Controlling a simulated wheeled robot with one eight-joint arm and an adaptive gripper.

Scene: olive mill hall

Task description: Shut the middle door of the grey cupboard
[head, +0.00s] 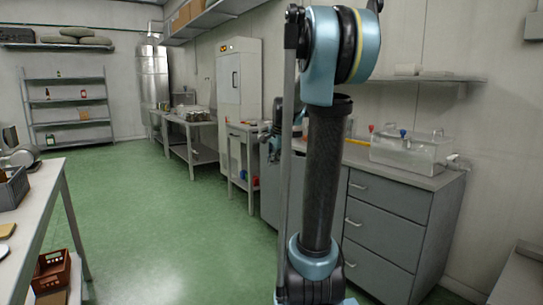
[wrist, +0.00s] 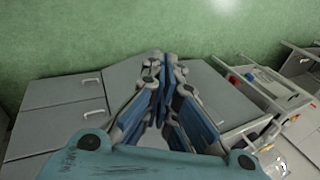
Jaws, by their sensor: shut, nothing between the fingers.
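The grey cupboard (head: 384,229) stands along the right wall in the head view, with a stack of handled drawers at its right end. My arm covers its middle, so the middle door is largely hidden there. Grey panel (head: 270,192) shows left of my arm. In the wrist view, the cupboard's drawer fronts (wrist: 60,92) are at left and grey panels (wrist: 205,78) lie behind and right of my gripper (wrist: 167,62). I cannot tell how far the middle door stands open. My gripper is shut and empty in front of the grey panels; contact is unclear.
A clear tank (head: 408,152) with taps stands on the worktop. A steel table (head: 195,124) and a tall white cabinet (head: 238,85) stand beyond. A light table (head: 35,205) is at left with a brown crate (head: 52,271) below. The green floor (head: 160,220) between is clear.

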